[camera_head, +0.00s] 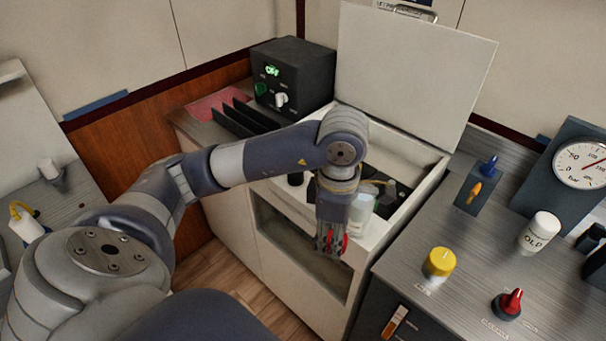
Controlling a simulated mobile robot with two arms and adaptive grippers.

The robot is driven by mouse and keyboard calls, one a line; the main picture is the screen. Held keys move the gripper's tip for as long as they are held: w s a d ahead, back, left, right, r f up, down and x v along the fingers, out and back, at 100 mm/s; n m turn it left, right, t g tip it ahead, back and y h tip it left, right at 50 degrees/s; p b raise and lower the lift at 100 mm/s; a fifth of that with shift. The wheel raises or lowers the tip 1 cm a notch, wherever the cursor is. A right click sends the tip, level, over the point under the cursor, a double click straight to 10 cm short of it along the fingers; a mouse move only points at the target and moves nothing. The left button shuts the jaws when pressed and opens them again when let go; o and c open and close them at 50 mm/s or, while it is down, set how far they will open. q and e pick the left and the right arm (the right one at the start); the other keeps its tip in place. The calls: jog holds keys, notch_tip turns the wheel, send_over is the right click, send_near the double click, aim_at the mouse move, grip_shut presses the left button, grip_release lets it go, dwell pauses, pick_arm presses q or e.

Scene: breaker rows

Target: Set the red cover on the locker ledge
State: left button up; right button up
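The white locker (235,220) stands in the middle with its lid (415,75) raised and an open niche in its front. My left gripper (331,245) points down at the locker's front, just before its upper rim. Red parts of what looks like the red cover (345,243) show at its fingertips, and the fingers look closed on it. Most of the cover is hidden by the fingers. Which surface is the ledge I cannot tell for sure; the front rim (285,200) is a narrow pale strip. My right gripper is out of view.
A pale translucent jar (361,209) is close behind the gripper. A black box with a green display (292,75) and dark upright dividers (245,118) stand at back left. The right counter holds a yellow-capped jar (439,263), a red knob (510,303), a white bottle (540,232) and a gauge (583,165).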

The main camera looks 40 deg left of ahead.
pick_arm(q)
jog(key=shift+w+a, duration=0.1)
jog(key=shift+a, duration=0.25)
jog(key=w+a+p, duration=0.1)
jog(key=w+a, duration=0.2)
jog(key=w+a+p, duration=0.2)
jog(key=w+a, duration=0.1)
jog(key=w, duration=0.1)
jog(key=w+a+f+p, duration=0.1)
jog(key=w+a, duration=0.2)
jog(key=w, duration=0.1)
jog(key=shift+w+a+f+p, duration=0.1)
jog(key=shift+p, duration=0.3)
jog(key=shift+w+a+f, duration=0.1)
jog(key=shift+w+a, duration=0.1)
jog(key=shift+w, duration=0.05)
jog(key=shift+w+a+f, duration=0.1)
jog(key=shift+w, duration=0.05)
jog(key=shift+f, duration=0.2)
notch_tip(320, 180, down, 3)
jog(key=shift+r+p, duration=0.1)
jog(key=shift+p, duration=0.95)
jog(key=shift+f+b, duration=0.3)
jog(key=shift+f, duration=0.05)
jog(key=o, duration=1)
jog(key=shift+c, duration=0.2)
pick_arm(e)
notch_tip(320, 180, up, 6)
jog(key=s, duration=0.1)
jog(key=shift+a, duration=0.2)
